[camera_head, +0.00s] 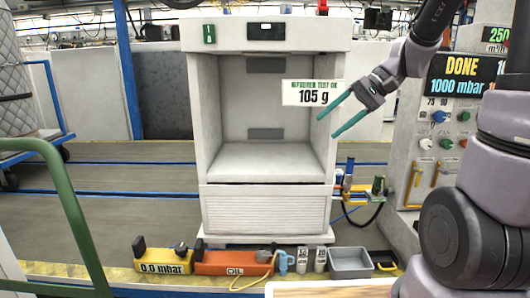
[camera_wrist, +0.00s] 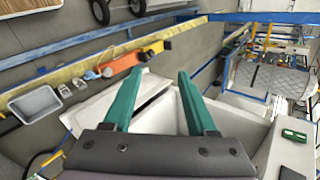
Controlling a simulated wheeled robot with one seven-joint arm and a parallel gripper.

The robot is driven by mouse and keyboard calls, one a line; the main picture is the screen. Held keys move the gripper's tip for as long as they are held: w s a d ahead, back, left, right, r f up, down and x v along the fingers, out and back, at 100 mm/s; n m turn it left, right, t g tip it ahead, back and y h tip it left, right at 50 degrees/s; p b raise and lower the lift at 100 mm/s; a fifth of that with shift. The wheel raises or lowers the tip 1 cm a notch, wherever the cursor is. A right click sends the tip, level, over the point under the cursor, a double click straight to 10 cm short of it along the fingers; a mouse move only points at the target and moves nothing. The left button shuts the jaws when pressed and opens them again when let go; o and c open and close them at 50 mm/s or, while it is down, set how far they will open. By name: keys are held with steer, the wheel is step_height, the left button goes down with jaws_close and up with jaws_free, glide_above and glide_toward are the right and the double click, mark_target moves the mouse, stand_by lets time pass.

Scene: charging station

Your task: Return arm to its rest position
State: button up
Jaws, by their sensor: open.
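My gripper (camera_head: 334,115) is raised in front of the right side of the white cabinet (camera_head: 192,120). Its two green fingers are spread apart with nothing between them. In the wrist view my gripper (camera_wrist: 156,95) also shows open and empty, with the cabinet's pale edges (camera_wrist: 165,112) beyond the fingers. My arm comes in from the upper right in the head view. The lower finger lies close to the cabinet's right wall in the picture; I cannot tell whether it touches.
A "105 g" sign (camera_head: 311,93) shows beside the fingers. A control panel (camera_head: 445,115) reading "DONE 1000 mbar" stands at right. On the front ledge are a yellow "0.0 mbar" device (camera_head: 163,266), an orange OIL unit (camera_head: 225,262) and a grey bin (camera_head: 350,263). A green rail (camera_head: 75,215) stands at left.

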steer(key=s+d+r+m+t+h, duration=0.1)
steer(key=s+d+r+t+h, duration=0.5)
steer(key=s, duration=0.4)
steer(key=shift+d+r+t+h, duration=0.4)
steer(key=shift+d+r+h, duration=0.25)
steer(key=shift+d, duration=0.3)
